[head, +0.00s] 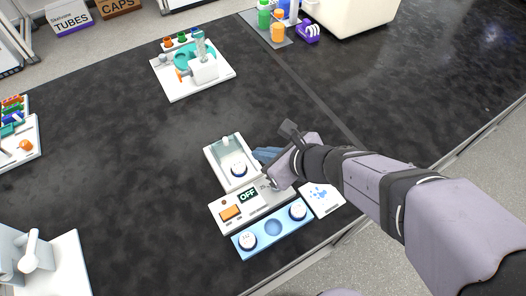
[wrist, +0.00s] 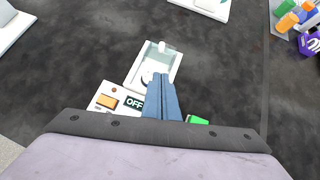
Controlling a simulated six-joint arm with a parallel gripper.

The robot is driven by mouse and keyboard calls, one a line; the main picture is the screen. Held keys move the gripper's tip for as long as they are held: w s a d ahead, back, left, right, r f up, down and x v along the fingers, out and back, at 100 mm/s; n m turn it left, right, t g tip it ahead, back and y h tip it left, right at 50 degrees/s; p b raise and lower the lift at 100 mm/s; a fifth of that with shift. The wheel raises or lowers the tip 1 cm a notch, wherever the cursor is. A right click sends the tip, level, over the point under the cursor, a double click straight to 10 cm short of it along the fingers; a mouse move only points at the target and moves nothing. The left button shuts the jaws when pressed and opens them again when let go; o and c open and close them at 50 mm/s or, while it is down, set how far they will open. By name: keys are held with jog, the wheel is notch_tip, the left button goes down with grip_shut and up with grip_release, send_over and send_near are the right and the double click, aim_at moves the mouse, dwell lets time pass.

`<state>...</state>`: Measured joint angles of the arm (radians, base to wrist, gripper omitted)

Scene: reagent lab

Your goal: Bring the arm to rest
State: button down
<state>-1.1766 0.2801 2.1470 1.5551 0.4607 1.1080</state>
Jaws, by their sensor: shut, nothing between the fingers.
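My gripper (head: 264,155) is above the right side of a white device on the dark bench. Its blue fingers (wrist: 162,100) are together with nothing between them. In the head view my arm reaches in from the lower right and hides part of the device. The device has a tray-like part (head: 223,148), an orange switch (head: 230,213) and a display reading OFF (head: 248,195). The display and the orange switch (wrist: 106,101) also show in the wrist view.
A blue rack (head: 258,248) with white-capped pieces lies in front of the device. A white card (head: 330,207) with blue marks lies to its right. A white station with a teal part (head: 170,90) stands farther back. Bottles (head: 278,28) stand at the top right. The bench middle left is clear.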

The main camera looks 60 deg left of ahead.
jog(key=s+d+f+n+h, duration=0.1)
jog(key=d+f+n+h, duration=0.2)
jog(key=d+n, duration=0.4)
jog(key=s+d+f+n+g+h, duration=0.1)
jog(key=d+f+n+h, duration=0.15)
jog(key=d+n, duration=0.45)
jog(key=s+d+f+n+h, duration=0.1)
jog(key=d+f+n+h, duration=0.15)
jog(key=d+n, duration=0.45)
jog(key=w+d+m+t, duration=0.1)
jog(key=w+d+m, duration=0.1)
jog(key=w+d, duration=0.3)
jog(key=w+d+r+m+t, duration=0.1)
jog(key=w+d, duration=0.5)
jog(key=d, duration=0.8)
jog(key=w+d+r+m+t+h, duration=0.1)
jog(key=w+d+m, duration=0.2)
jog(key=d, duration=0.6)
jog(key=w, duration=0.2)
jog(key=shift+w+d+r, duration=0.15)
jog(key=shift+w+r, duration=0.05)
jog(key=shift+w, duration=0.1)
